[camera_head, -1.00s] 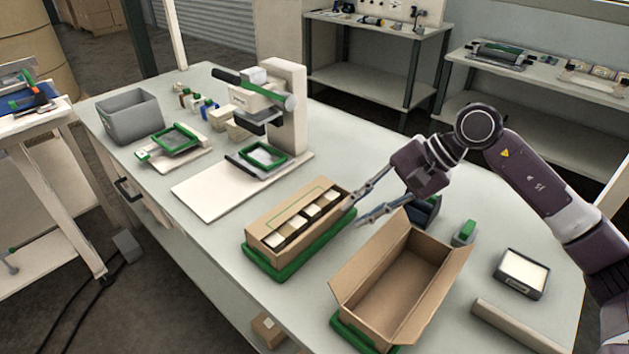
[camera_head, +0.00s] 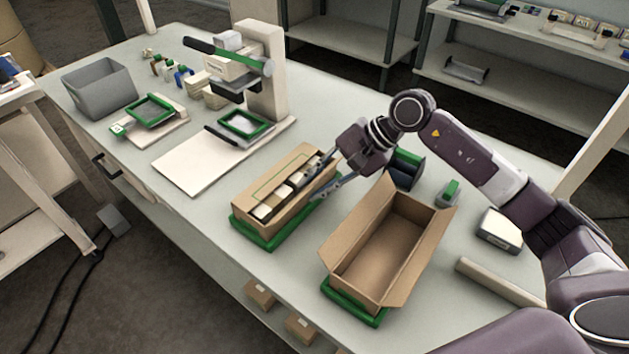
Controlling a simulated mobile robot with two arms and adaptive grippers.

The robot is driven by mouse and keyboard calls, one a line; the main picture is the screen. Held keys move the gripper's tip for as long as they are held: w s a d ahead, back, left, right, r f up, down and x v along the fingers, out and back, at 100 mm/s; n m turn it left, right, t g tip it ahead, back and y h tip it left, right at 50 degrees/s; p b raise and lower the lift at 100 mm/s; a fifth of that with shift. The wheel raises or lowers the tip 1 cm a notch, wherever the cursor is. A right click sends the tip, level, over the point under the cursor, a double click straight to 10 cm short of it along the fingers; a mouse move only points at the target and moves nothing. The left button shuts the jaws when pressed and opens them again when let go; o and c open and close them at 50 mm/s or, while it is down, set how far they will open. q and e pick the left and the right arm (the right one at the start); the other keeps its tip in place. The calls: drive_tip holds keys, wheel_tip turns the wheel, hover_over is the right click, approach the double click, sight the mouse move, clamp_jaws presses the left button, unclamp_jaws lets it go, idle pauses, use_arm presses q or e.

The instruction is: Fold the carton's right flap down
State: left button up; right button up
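A brown carton (camera_head: 262,197) holds a row of small pale and dark boxes (camera_head: 272,203) and sits on a green tray (camera_head: 262,238). A panel with a green outline (camera_head: 283,172) stands along its back left side. My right gripper (camera_head: 316,195) is at the carton's right side, its fingers slanting down to the left over the edge. The fingertips look close to the carton, but I cannot tell whether they touch it or how far apart they are. The fingers partly hide the carton's right side and any flap there. My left gripper is not in view.
An empty open carton (camera_head: 380,255) with raised flaps stands on another green tray (camera_head: 352,305), just right of the gripper. A dark bin (camera_head: 403,170) is behind it. A press (camera_head: 262,75) stands further back. A cardboard tube (camera_head: 498,283) lies at right.

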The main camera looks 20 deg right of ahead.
clamp_jaws()
drive_tip(key=shift+w+r, duration=0.15)
drive_tip(key=shift+a+r+g, duration=0.1)
drive_tip(key=shift+g, duration=0.2)
drive_tip(key=shift+w+a+r+m+g+h, duration=0.2)
drive_tip(key=shift+w+m+g+h, duration=0.15)
drive_tip(key=shift+g+h, duration=0.4)
drive_tip(key=shift+w+a+r+m+g+h+b, duration=0.1)
drive_tip(key=shift+w+a+m+g+h+b, duration=0.2)
drive_tip(key=shift+g+h, duration=0.4)
drive_tip(key=shift+w+a+m+g+h+b, duration=0.15)
drive_tip(key=shift+w+g+h, duration=0.2)
drive_tip(key=shift+g, duration=0.6)
